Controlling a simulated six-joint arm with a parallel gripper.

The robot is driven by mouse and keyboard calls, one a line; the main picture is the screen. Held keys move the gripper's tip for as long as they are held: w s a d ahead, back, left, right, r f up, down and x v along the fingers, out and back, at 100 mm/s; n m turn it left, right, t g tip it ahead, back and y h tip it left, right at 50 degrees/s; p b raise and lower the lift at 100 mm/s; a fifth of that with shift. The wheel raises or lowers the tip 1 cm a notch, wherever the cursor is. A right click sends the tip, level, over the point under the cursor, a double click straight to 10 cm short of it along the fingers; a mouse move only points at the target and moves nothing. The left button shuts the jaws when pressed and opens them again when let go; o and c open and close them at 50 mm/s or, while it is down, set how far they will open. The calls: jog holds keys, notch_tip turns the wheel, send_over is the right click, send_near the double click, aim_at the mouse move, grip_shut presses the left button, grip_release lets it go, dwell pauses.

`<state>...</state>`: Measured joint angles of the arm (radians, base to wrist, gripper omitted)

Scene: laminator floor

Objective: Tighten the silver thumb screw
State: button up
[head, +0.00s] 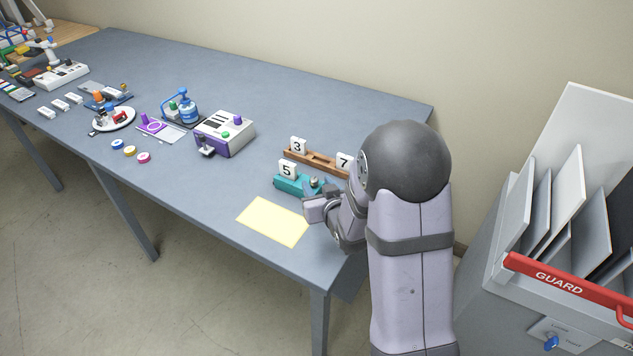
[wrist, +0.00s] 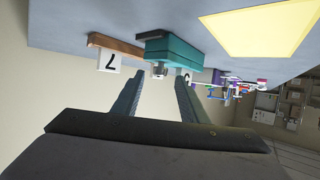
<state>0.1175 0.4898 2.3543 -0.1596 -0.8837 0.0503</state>
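The teal block (head: 289,184) lies on the table with a white "5" tile (head: 287,170) on it. In the wrist view, which looks upside down, the teal block (wrist: 172,47) is straight ahead. The small silver thumb screw (wrist: 160,70) shows at the block's near side. In the head view a small grey knob (head: 314,182) shows at the block's right end. My gripper (wrist: 161,78) is open, one finger to each side of the screw in the picture, with nothing held. I cannot tell whether the tips reach the screw. My arm hides part of this area in the head view.
A wooden rail (head: 318,162) with "3" and "7" tiles stands behind the block. A yellow sheet (head: 273,221) lies in front of it. A purple-and-white device (head: 225,135) stands further left. A cabinet with a red GUARD bar (head: 570,288) is at right.

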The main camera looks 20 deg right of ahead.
jog(key=shift+x, duration=1)
grip_shut()
